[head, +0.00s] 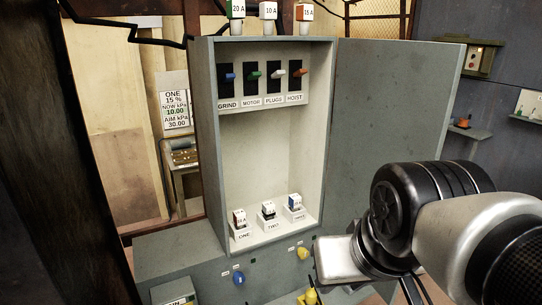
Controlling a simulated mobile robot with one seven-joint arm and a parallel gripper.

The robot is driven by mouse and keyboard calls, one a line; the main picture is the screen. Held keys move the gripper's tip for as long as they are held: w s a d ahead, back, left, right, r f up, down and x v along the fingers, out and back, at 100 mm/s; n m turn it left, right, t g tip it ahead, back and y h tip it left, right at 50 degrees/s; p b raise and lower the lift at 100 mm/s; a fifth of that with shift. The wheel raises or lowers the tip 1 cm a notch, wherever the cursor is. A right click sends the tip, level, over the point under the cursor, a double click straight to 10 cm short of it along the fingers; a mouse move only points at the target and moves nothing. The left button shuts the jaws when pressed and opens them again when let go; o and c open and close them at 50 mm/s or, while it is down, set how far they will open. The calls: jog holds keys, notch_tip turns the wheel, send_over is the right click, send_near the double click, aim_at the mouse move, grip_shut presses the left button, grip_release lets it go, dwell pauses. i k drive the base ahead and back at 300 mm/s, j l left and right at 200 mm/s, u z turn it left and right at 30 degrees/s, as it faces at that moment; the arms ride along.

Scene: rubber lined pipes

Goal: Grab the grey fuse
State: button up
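I cannot tell for sure which fuse is the grey one. A pale block marked 10 A (268,11) stands on top of the open cabinet, between a green-edged 20 A block (236,10) and an orange-edged 15 A block (304,13). Inside, low down, a red-marked fuse (239,218) sits in holder ONE, a dark and white one (268,211) in holder TWO, and a blue-marked one (295,203) in the third holder. My gripper (340,262) is at the lower right, in front of and below the cabinet, apart from these fuses. Its fingers cannot be made out.
The cabinet (207,140) has its door (390,110) swung open to the right. Several coloured switches line its upper panel (262,80). A blue knob (238,278) and yellow knobs (303,253) are below. A pressure sign (174,108) hangs left. The cabinet's middle is empty.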

aim_at(269, 210)
jog(key=l+u, duration=0.3)
jog(key=u, duration=0.2)
jog(key=l+u, duration=0.3)
jog(key=u, duration=0.15)
jog(key=l+u, duration=0.15)
jog(key=l, duration=0.4)
jog(key=k+l+u, duration=0.15)
jog(key=l, duration=0.4)
jog(key=k+l, duration=0.1)
jog(key=l, duration=0.25)
jog(key=k+l, duration=0.1)
jog(key=l, duration=0.25)
jog(key=k, duration=0.4)
jog(key=i+j, duration=1.15)
jog(key=i, duration=0.2)
